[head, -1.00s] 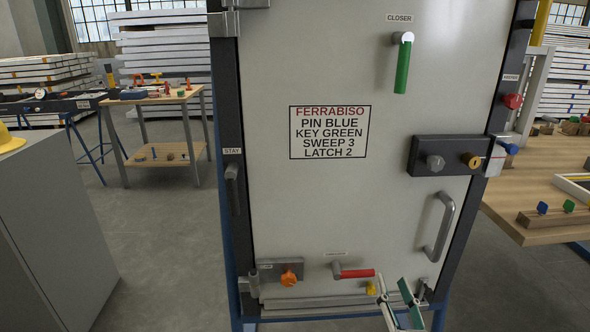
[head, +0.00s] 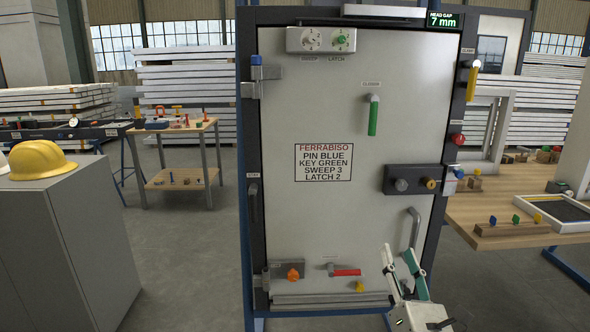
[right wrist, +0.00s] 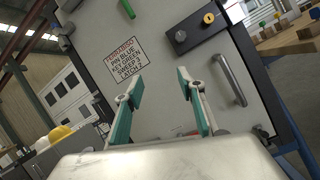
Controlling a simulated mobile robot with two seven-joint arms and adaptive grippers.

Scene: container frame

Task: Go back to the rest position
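My right gripper (head: 401,268) is in front of the lower right of a pale door panel (head: 290,220) in the head view. Its two teal-padded fingers are apart with nothing between them. In the right wrist view the gripper (right wrist: 158,85) also shows open and empty, with the door behind it. The grey pull handle (head: 413,228) stands just above and behind the gripper in the head view. I cannot tell the exact gap to the door, but no contact shows. My left gripper is in neither view.
A grey cabinet with a yellow helmet (head: 40,161) stands at the left. A wooden bench (head: 490,207) with coloured keys is at the right. The door carries a green closer lever (head: 373,115), a red-handled lever (head: 346,272) and an orange knob (head: 293,274). Grey floor is open between cabinet and door.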

